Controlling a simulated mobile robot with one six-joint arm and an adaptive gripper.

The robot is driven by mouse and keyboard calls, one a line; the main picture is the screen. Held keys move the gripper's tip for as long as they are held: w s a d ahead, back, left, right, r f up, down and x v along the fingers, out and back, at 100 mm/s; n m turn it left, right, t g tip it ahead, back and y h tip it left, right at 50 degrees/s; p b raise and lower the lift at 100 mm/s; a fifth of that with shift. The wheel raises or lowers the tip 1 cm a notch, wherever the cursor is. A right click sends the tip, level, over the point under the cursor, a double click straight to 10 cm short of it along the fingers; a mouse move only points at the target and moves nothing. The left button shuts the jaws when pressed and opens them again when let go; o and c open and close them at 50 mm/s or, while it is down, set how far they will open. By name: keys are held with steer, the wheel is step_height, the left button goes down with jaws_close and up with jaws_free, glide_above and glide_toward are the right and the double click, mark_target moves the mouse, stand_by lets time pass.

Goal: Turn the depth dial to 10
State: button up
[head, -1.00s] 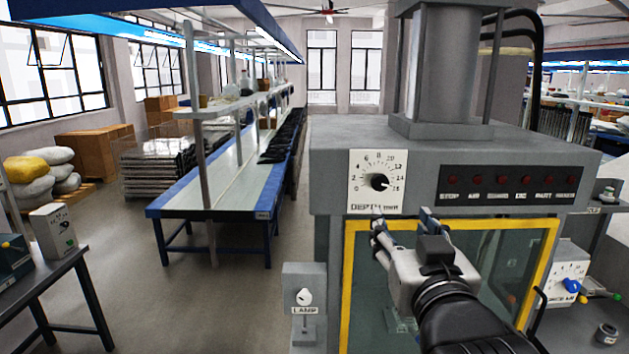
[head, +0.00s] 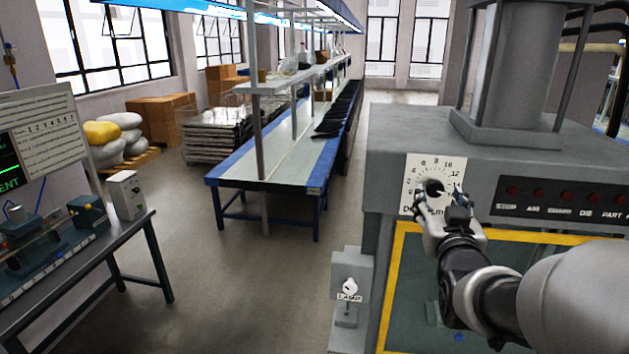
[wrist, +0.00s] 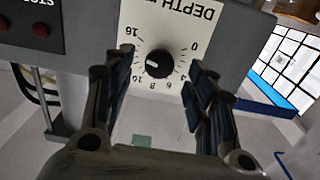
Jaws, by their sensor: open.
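The depth dial is a black round knob (wrist: 158,63) on a white plate (head: 408,180) with printed numbers, on the front of a grey machine. In the wrist view the plate is upside down and the knob sits between and beyond my two fingers. A pale mark on the knob faces left in that view, the side between 10 and 16; I cannot tell the exact number. My gripper (wrist: 158,88) is open and empty, with its fingers spread. In the head view my gripper (head: 441,195) is in front of the plate's lower part, partly hiding the numbers and label.
A row of red buttons (head: 538,194) is right of the dial. A yellow-framed window (head: 389,300) lies below it. A lamp switch box (head: 349,287) stands at lower left. A long blue-edged bench (head: 263,187) and a side table (head: 90,275) are farther left, with open floor between.

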mark_target(434, 187)
steer(key=shift+x, duration=1.45)
steer(key=c, duration=1.1)
steer(key=shift+o, duration=0.2)
